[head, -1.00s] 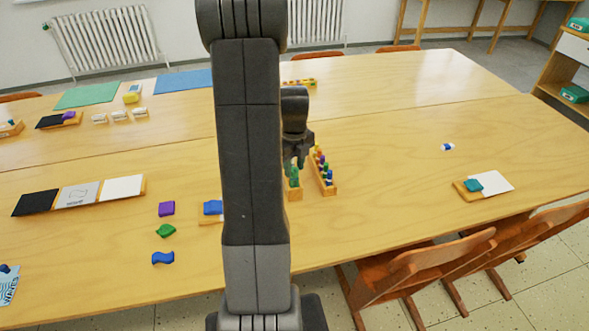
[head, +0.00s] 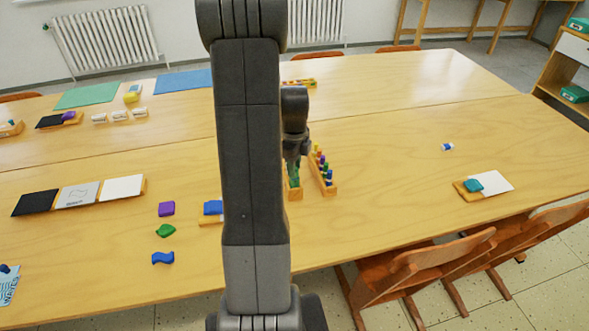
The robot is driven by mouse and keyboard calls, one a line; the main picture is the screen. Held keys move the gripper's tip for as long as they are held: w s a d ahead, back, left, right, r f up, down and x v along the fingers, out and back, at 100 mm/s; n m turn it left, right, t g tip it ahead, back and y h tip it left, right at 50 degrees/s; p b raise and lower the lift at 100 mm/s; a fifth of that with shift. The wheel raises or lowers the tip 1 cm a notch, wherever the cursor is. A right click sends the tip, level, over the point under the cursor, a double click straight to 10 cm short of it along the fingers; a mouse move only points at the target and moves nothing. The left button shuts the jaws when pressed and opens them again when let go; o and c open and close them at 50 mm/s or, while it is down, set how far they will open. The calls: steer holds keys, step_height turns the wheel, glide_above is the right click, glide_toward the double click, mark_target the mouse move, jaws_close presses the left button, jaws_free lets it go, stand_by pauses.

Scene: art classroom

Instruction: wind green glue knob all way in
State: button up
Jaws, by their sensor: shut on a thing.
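The green glue (head: 294,180) stands in a small wooden holder (head: 295,195) near the middle of the table, just right of my arm. My gripper (head: 293,160) points down over it and is shut on its green knob at the top. The fingers cover most of the knob, so how far it is wound in cannot be seen.
A wooden rack (head: 331,190) with several coloured pieces stands close on the right. A blue block (head: 213,207) lies left of my arm, beside purple (head: 167,208) and green (head: 166,230) pieces.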

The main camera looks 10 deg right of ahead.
steer(key=n, duration=0.6)
steer(key=o, duration=1.5)
steer(key=m, duration=1.1)
steer(key=shift+c, duration=0.4)
steer(key=c, duration=1.4)
